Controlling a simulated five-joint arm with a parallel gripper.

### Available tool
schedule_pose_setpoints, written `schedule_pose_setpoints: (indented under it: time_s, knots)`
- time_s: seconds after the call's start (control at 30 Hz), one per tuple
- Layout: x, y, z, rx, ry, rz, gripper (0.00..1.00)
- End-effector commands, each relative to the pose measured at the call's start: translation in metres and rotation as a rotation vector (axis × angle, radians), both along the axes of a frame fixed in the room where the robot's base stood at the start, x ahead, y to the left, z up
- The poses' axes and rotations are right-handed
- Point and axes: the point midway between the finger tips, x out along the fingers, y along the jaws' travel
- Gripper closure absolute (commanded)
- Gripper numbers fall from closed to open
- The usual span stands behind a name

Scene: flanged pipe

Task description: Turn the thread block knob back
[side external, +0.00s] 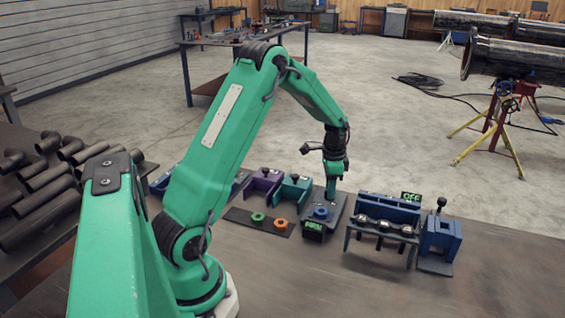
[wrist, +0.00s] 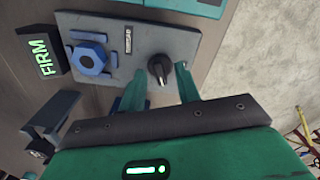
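The thread block is a grey plate (wrist: 115,72) with a blue hex nut or fitting (wrist: 88,57) on its left part and a black knob (wrist: 160,69) on its right part. In the side view the plate (side external: 338,205) lies on the bench, with the blue fitting (side external: 320,212) on it. My gripper (wrist: 161,70) is over the plate, its two green fingers apart, one on each side of the knob. A gap seems to show between fingers and knob; contact cannot be told. In the side view my gripper (side external: 331,196) points down and hides the knob.
A sign reading FIRM (wrist: 45,58) is lit green beside the plate. Purple (side external: 262,184) and teal (side external: 293,189) holders stand to the left, with green and orange rings (side external: 258,217) in front. A blue rack (side external: 388,215), an OFF sign (side external: 411,196) and a blue stand (side external: 440,240) are right.

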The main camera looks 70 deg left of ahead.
Motion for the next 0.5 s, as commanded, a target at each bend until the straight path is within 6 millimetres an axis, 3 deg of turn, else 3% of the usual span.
schedule_pose_setpoints:
  time_s: [0.33, 0.5]
  knots:
    - [0.0001, 0.0001, -0.0037, 0.001, -0.001, 0.000, 0.67]
    - [0.0001, 0.0001, -0.0035, 0.001, -0.001, 0.000, 0.99]
